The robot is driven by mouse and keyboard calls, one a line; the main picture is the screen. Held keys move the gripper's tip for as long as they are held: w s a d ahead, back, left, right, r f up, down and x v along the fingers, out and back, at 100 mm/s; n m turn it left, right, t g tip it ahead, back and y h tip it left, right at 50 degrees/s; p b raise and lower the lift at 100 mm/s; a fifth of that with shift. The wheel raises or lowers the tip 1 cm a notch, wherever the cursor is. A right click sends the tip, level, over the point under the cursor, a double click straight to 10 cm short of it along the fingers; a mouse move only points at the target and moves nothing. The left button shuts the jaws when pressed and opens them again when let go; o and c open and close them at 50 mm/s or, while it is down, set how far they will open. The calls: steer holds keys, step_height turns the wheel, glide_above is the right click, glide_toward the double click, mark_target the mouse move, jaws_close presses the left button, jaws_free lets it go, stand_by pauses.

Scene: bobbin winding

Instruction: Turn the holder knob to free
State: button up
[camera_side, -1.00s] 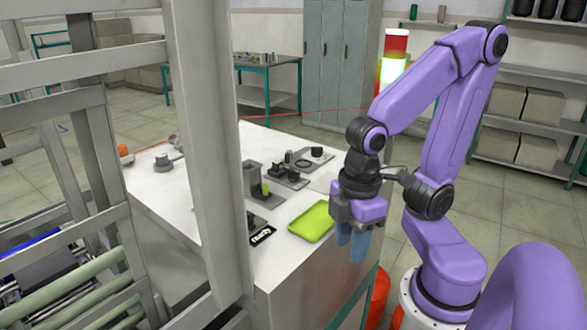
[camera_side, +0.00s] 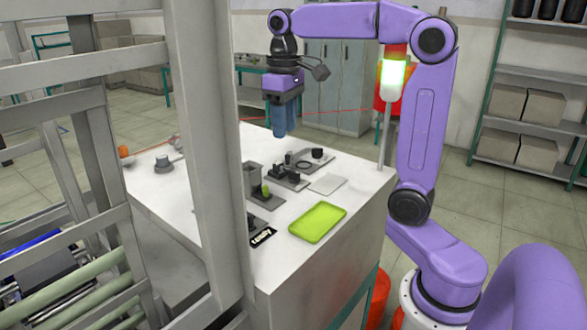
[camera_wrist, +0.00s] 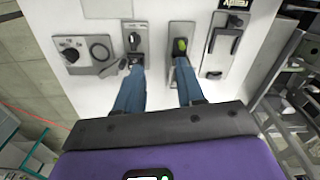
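A round black knob (camera_side: 317,152) stands on a grey plate beside a black ring, toward the back of the white table. The knob (camera_wrist: 70,55) and ring (camera_wrist: 101,51) show at the left in the wrist view. I cannot tell whether this is the holder knob or which setting it is in. My gripper (camera_side: 285,133) points down above the table, well clear of the fixtures. In the wrist view its two blue fingers (camera_wrist: 158,66) are spread apart with nothing between them.
Several fixtures stand in a row: one with a dark piece (camera_wrist: 133,41), one with a green piece (camera_wrist: 180,46), one with a black bar (camera_wrist: 222,44). A grey post (camera_side: 207,150) hides part of the table.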

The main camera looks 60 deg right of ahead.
mark_target(294, 171)
steer(key=w+d+r+m, duration=0.1)
steer(key=d+r+m, duration=0.15)
steer(key=d, duration=0.35)
steer(key=f, duration=1.6)
steer(key=shift+w+a+f, duration=0.15)
steer(key=shift+a+f, duration=0.1)
steer(key=shift+f, duration=0.15)
jaws_close()
